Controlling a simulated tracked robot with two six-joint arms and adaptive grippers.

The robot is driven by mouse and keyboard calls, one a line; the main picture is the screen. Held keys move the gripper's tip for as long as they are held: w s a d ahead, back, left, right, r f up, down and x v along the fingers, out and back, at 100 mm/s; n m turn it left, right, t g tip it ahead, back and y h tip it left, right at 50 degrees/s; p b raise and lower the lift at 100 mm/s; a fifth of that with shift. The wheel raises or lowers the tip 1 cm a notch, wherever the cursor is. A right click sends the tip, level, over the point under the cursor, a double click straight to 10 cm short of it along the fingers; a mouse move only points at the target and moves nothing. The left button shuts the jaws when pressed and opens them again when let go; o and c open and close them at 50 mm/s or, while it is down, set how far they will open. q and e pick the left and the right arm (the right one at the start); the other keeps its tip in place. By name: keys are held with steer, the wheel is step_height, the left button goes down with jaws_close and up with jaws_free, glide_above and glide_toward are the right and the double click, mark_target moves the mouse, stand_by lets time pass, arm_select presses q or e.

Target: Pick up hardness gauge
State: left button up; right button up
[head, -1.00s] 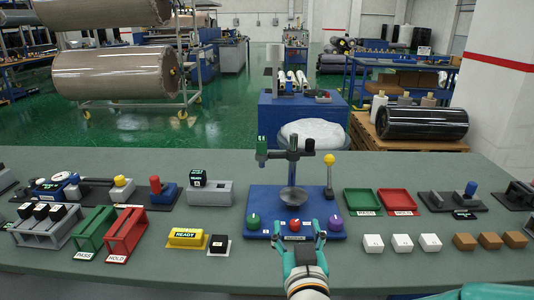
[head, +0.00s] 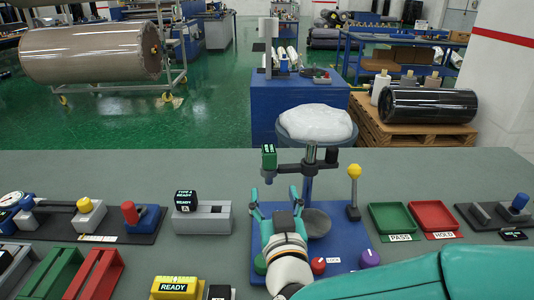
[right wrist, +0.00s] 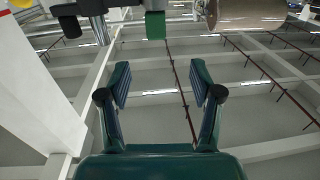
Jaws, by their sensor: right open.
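A small black block with a lit "TYPE A READY" label (head: 186,199), likely the hardness gauge, sits on a grey holder (head: 205,222) left of the blue test stand. My right gripper (head: 274,192) is open and empty, right of that block and in front of the stand's column, its fingers pointing up and away. In the right wrist view its two fingers (right wrist: 161,85) stand apart with nothing between them. That view shows mostly ceiling, with the stand's green head (right wrist: 155,25) beyond the fingers. My left gripper is not in view.
The blue stand (head: 345,250) has a dark round plate (head: 316,222), coloured knobs and a yellow-topped lever (head: 354,185). Green (head: 391,218) and red (head: 433,216) trays lie right. A yellow READY box (head: 176,287) is at front left. Table behind the holder is clear.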

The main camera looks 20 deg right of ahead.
mark_target(270, 155)
steer(key=w, duration=0.3)
steer(key=w+d+p, duration=0.1)
steer(key=w, duration=0.3)
steer(key=w+d, duration=0.1)
steer(key=w, duration=0.2)
steer(key=shift+w+d+r+p, duration=0.1)
steer(key=shift+w+d+p, duration=0.1)
steer(key=shift+w+p, duration=0.1)
steer(key=w, duration=0.1)
steer(key=w+p, duration=0.1)
steer(key=w, duration=0.1)
steer(key=w+d+r+p, duration=0.1)
steer(key=shift+w, duration=0.15)
steer(key=shift+w+d, duration=0.15)
steer(key=shift+w, duration=0.35)
steer(key=shift+s, duration=0.1)
jaws_close()
